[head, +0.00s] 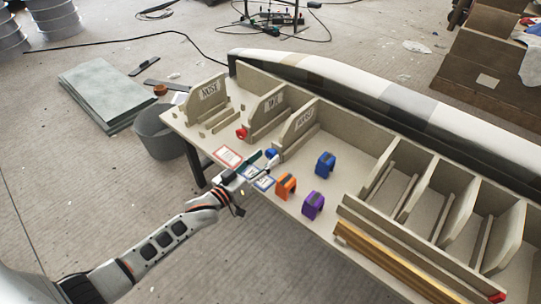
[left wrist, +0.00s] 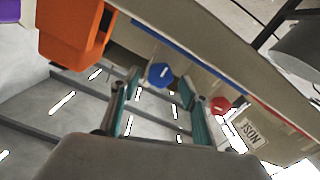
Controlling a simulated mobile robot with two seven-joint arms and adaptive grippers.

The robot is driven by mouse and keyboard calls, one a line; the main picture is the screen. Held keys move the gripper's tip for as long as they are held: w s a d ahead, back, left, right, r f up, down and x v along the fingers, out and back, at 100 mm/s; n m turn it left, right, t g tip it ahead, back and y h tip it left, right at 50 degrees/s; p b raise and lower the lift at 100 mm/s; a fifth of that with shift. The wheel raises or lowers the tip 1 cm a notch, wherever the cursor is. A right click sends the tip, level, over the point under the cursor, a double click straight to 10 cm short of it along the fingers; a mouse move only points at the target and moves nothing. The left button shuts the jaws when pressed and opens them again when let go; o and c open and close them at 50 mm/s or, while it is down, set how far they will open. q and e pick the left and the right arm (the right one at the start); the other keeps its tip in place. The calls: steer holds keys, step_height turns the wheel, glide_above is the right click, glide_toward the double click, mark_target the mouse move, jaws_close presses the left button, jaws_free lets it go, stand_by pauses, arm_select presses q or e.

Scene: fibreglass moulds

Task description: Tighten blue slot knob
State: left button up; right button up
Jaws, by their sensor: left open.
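The blue knob (head: 271,154) sits at the near end of the third upright panel's slot on the bench. In the left wrist view the blue knob (left wrist: 160,75) shows as a faceted, roundish piece between my two fingertips in the picture. My left gripper (head: 256,166) is open, with its fingers pointing at the knob from the near side of the bench. The frames do not clearly show whether the fingers touch it. My right gripper is not in view.
An orange block (head: 286,186), a purple block (head: 313,205) and a blue block (head: 325,164) stand right of the gripper. A red knob (head: 241,133) is at the panel to the left.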

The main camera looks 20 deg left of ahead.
arm_select(q)
steer(key=shift+f+x, duration=0.2)
steer(key=shift+x, duration=0.7)
steer(key=shift+w+d+r, duration=0.15)
steer(key=shift+w+d, duration=0.05)
steer(key=shift+w, duration=0.2)
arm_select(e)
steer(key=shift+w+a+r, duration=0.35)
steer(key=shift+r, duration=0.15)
arm_select(q)
steer(key=shift+c, duration=0.3)
steer(key=c, duration=1.1)
steer(key=shift+o, duration=0.2)
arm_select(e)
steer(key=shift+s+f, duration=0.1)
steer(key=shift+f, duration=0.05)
